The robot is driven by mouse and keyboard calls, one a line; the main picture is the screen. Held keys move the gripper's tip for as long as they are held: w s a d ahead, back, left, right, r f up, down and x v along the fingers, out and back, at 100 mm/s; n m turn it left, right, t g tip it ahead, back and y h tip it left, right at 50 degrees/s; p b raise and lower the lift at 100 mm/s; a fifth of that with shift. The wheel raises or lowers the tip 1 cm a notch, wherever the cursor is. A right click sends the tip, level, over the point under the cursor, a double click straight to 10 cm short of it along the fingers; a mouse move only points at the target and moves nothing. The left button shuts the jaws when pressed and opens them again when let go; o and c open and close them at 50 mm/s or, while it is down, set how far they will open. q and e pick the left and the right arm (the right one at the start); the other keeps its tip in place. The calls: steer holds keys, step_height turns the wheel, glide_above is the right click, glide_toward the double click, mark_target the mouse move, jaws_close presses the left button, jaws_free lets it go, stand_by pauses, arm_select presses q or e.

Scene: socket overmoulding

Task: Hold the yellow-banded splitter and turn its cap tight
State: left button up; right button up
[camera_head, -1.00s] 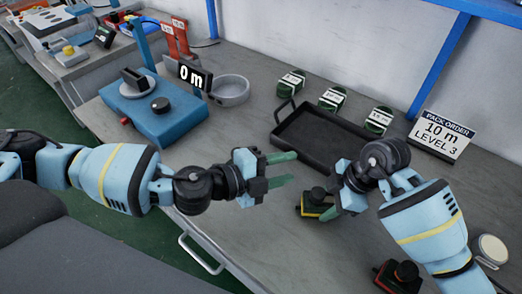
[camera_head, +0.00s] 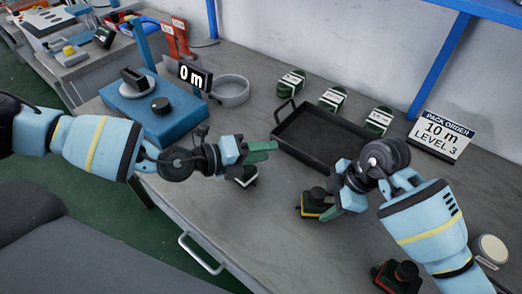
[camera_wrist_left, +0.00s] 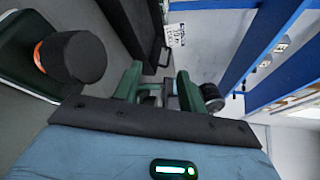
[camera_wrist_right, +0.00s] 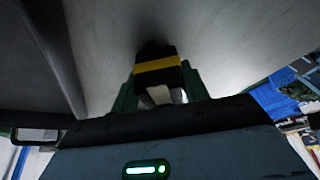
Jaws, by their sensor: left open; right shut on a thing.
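The yellow-banded splitter (camera_head: 316,207) stands on the bench in front of the black tray, its dark cap on top. My right gripper (camera_head: 333,210) is shut on it from the right; the right wrist view shows its yellow band (camera_wrist_right: 158,66) between the green fingers. My left gripper (camera_head: 262,151) is open and empty, up and to the left of the splitter, apart from it. Another dark splitter (camera_head: 246,177) stands just below my left gripper, partly hidden; in the left wrist view its black cap (camera_wrist_left: 75,56) shows with an orange ring.
The black tray (camera_head: 300,152) lies behind the grippers, with several green-and-black labelled coils (camera_head: 332,99) around it. A red-banded splitter (camera_head: 397,277) is at front right. The blue measuring device (camera_head: 155,112) stands left. Bench between the left gripper and yellow-banded splitter is clear.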

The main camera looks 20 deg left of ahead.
steer(key=o, duration=1.1)
steer(key=shift+r, duration=0.1)
steer(key=v, duration=1.2)
